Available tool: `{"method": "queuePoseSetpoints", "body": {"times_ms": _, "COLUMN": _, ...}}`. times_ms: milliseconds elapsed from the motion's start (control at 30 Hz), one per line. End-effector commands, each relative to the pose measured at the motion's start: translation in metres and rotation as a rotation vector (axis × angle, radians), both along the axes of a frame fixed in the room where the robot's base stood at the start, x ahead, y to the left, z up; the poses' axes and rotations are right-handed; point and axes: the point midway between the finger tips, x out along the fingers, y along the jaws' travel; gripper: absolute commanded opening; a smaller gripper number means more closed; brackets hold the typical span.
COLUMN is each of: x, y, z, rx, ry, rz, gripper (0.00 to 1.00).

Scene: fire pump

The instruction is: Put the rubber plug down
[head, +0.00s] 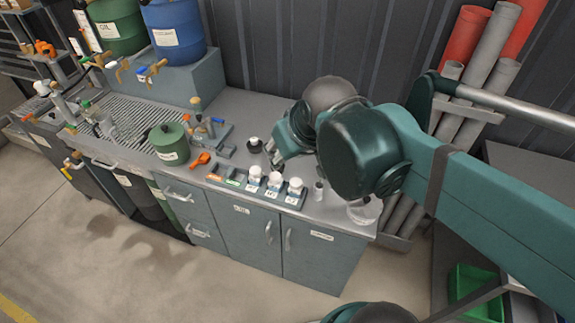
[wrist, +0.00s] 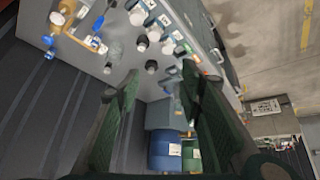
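My gripper (head: 277,155) is low over the grey bench, in front of the wall. In the wrist view its two dark green fingers (wrist: 158,72) stand well apart, with nothing seen held between them. A small dark piece (head: 278,166) lies by the fingertips in the head view. The wrist view shows two small dark things close together, one round (wrist: 151,67) and one less clear (wrist: 171,71). I cannot tell which of these is the rubber plug.
A tray with white-capped bottles (head: 275,180) lies along the bench front. A small grey bottle (head: 318,191) and a clear glass vessel (head: 364,209) stand to the right. A green can (head: 169,145) and orange piece (head: 200,159) are left. Barrels (head: 172,30) stand behind.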

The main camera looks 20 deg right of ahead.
Motion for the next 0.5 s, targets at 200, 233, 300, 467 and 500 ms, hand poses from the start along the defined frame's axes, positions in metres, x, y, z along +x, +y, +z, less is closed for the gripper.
{"method": "queuePoseSetpoints", "body": {"times_ms": 200, "x": -0.025, "y": 0.008, "z": -0.014, "rx": 0.042, "ry": -0.033, "rz": -0.047, "gripper": 0.37}}
{"method": "queuePoseSetpoints", "body": {"times_ms": 233, "x": -0.027, "y": 0.008, "z": -0.015, "rx": 0.047, "ry": -0.036, "rz": -0.052, "gripper": 0.37}}
{"method": "queuePoseSetpoints", "body": {"times_ms": 300, "x": -0.032, "y": 0.009, "z": -0.018, "rx": 0.054, "ry": -0.041, "rz": -0.061, "gripper": 0.37}}
{"method": "queuePoseSetpoints", "body": {"times_ms": 467, "x": -0.035, "y": 0.010, "z": -0.020, "rx": 0.063, "ry": -0.047, "rz": -0.069, "gripper": 0.37}}
{"method": "queuePoseSetpoints", "body": {"times_ms": 500, "x": -0.035, "y": 0.010, "z": -0.020, "rx": 0.063, "ry": -0.047, "rz": -0.069, "gripper": 0.37}}
